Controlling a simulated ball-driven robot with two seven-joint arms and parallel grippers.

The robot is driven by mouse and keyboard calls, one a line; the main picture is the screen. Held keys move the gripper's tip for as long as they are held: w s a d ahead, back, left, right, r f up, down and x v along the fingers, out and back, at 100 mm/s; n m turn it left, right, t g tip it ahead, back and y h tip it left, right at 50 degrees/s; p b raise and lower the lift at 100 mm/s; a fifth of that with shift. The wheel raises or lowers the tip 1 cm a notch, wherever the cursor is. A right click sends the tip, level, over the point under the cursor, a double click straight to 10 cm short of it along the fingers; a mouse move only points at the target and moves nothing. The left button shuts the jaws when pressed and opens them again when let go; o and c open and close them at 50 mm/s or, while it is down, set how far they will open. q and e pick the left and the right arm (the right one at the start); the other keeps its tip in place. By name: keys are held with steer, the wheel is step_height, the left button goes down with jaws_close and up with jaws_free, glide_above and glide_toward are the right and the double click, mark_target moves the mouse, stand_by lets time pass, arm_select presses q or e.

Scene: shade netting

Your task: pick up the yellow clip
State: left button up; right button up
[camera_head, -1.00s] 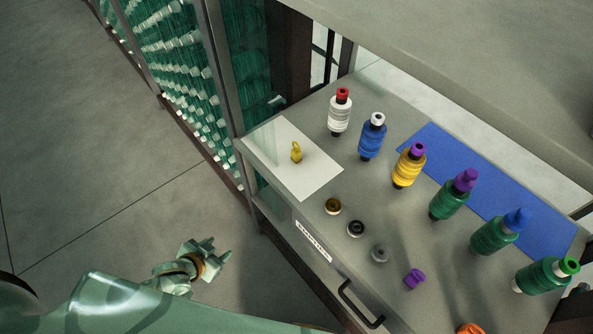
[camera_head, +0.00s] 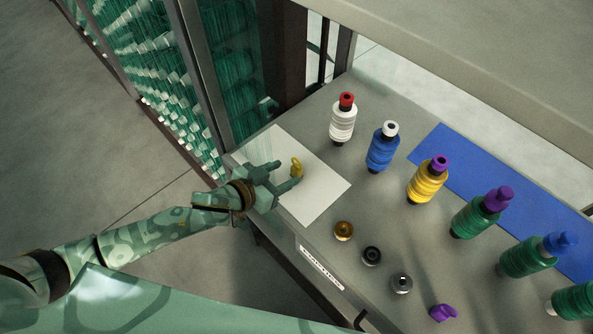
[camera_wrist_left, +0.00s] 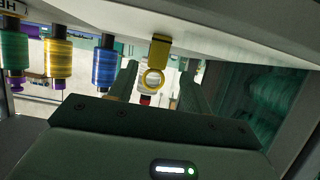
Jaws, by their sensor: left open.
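The yellow clip (camera_head: 296,167) stands on a white sheet (camera_head: 318,196) at the left end of the grey drawer top. My left gripper (camera_head: 284,177) is over the sheet, its two fingers apart and reaching toward the clip. In the left wrist view the clip (camera_wrist_left: 156,66) shows its ring between the two open fingers (camera_wrist_left: 158,82). I cannot tell whether either finger touches it. The lower part of the clip is partly hidden by a finger in the head view. My right gripper is not in view.
Several wound spools stand in a row behind, from the white one with a red cap (camera_head: 342,120) to green ones (camera_head: 474,216). A blue mat (camera_head: 490,180) lies behind them. Small round caps (camera_head: 371,256) and a purple clip (camera_head: 443,312) lie nearer the front. A netting rack stands left.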

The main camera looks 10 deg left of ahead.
mark_target(293, 170)
arm_select(q)
steer(key=b+x, duration=0.1)
steer(key=x, duration=0.4)
steer(key=shift+s+d+r+b, duration=0.1)
steer(key=shift+d+b, duration=0.05)
steer(key=shift+b, duration=0.2)
steer(key=shift+d, duration=0.15)
steer(key=c, duration=1.1)
steer(key=shift+o, duration=0.2)
step_height(293, 170, up, 4)
steer(key=p, duration=0.2)
steer(key=shift+r+p, duration=0.1)
steer(key=shift+p, duration=0.2)
steer(key=s+d+r+p, duration=0.4)
steer(key=s+d+r, duration=0.2)
steer(key=s+r, duration=0.3)
steer(key=s, duration=0.3)
steer(key=shift+s+p, duration=0.15)
steer(key=shift+p, duration=0.2)
